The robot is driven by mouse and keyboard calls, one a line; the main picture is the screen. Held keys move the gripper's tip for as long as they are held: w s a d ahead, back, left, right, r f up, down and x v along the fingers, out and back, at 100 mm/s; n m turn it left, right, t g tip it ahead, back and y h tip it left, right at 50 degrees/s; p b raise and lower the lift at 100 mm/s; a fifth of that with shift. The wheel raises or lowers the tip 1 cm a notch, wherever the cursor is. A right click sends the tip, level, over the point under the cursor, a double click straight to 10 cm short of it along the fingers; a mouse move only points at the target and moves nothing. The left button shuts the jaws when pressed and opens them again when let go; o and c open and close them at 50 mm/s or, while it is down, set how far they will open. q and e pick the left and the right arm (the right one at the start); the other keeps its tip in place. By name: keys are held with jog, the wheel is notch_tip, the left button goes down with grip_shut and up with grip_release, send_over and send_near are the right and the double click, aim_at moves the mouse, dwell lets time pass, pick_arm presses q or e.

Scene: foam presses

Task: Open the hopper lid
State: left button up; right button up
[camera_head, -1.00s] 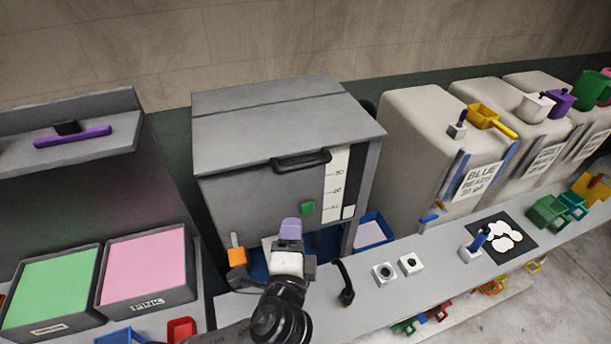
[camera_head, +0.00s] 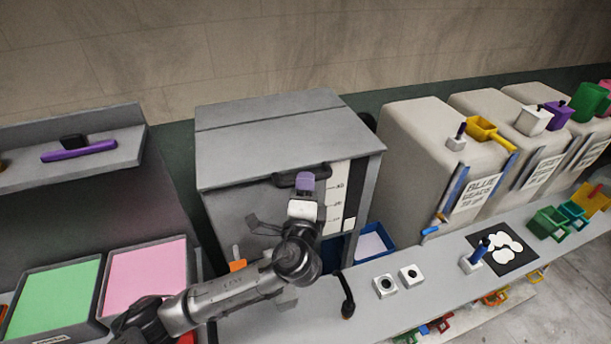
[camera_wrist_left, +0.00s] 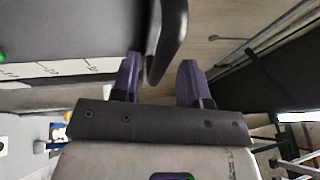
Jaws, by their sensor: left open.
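The hopper (camera_head: 245,215) is a grey box with a flat grey lid (camera_head: 275,140), which lies shut on top. A black bar handle (camera_head: 287,178) sits at the lid's front edge. My left gripper (camera_head: 306,180), with purple fingers, is at the right part of this handle and partly hides it. In the left wrist view the fingers of my left gripper (camera_wrist_left: 158,80) are apart, and the black handle (camera_wrist_left: 170,35) reaches into the gap, close to the left finger. I cannot tell whether they touch. My right gripper is out of view.
A bench (camera_head: 430,280) runs in front with two white button boxes (camera_head: 397,281) and a black lever (camera_head: 346,297). Beige bins (camera_head: 415,125) stand to the right. Green and pink trays (camera_head: 147,270) lie at left. The space above the lid is clear.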

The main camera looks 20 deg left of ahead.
pick_arm(q)
jog(key=shift+x, duration=1)
grip_shut()
